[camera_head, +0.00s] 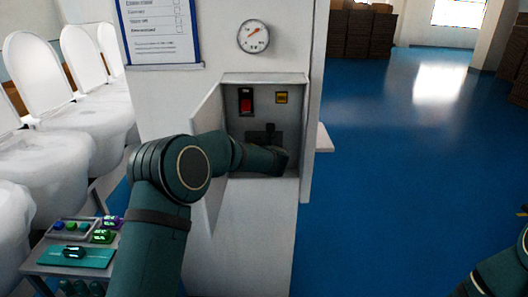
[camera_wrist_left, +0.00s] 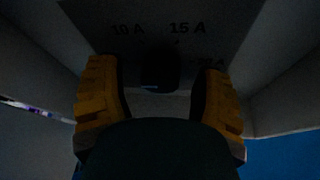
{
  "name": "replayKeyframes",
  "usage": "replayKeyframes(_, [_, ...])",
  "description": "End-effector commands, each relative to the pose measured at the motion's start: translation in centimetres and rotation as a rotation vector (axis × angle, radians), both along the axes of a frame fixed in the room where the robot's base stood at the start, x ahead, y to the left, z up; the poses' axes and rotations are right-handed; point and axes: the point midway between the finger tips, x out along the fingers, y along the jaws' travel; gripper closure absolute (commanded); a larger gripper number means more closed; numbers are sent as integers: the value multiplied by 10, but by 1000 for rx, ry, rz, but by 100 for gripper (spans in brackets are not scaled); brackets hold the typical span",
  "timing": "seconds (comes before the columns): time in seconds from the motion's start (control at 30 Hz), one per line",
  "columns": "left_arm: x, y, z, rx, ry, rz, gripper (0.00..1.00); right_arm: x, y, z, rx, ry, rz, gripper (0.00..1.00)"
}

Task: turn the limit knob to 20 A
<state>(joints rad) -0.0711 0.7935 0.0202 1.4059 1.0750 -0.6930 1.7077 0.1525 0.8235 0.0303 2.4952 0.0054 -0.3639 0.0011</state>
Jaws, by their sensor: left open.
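The limit knob (camera_wrist_left: 160,70) is a dark, round shape in the left wrist view, below the printed labels 10 A, 15 A and a partly hidden one at right that looks like 20 A. My left gripper (camera_wrist_left: 162,105) is open, with one yellow finger on each side of the knob and visible gaps to both. The picture is too dark to read where the knob points. In the head view my left arm reaches into the open recess (camera_head: 232,105) of the white cabinet, and its fingers are hidden. My right gripper is out of view; only part of that arm shows at lower right.
A gauge (camera_head: 253,37) is above. White toilets (camera_head: 45,120) and a small table with devices (camera_head: 72,254) are at left.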

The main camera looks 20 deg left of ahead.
Motion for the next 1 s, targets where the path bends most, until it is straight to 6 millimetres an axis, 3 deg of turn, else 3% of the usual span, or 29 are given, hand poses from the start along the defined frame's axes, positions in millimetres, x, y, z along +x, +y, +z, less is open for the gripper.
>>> replayKeyframes(0.03, [0,0,0,0,0,0,36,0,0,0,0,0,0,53])
replayKeyframes(0.2, [0,0,0,0,0,0,95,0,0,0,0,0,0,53])
replayKeyframes(0.23, [0,0,0,0,0,0,100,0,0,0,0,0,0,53])
replayKeyframes(0.67, [0,0,0,23,6,1,100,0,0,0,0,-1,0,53])
replayKeyframes(1.0, [0,-1,-1,210,60,1,100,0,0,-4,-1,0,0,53])
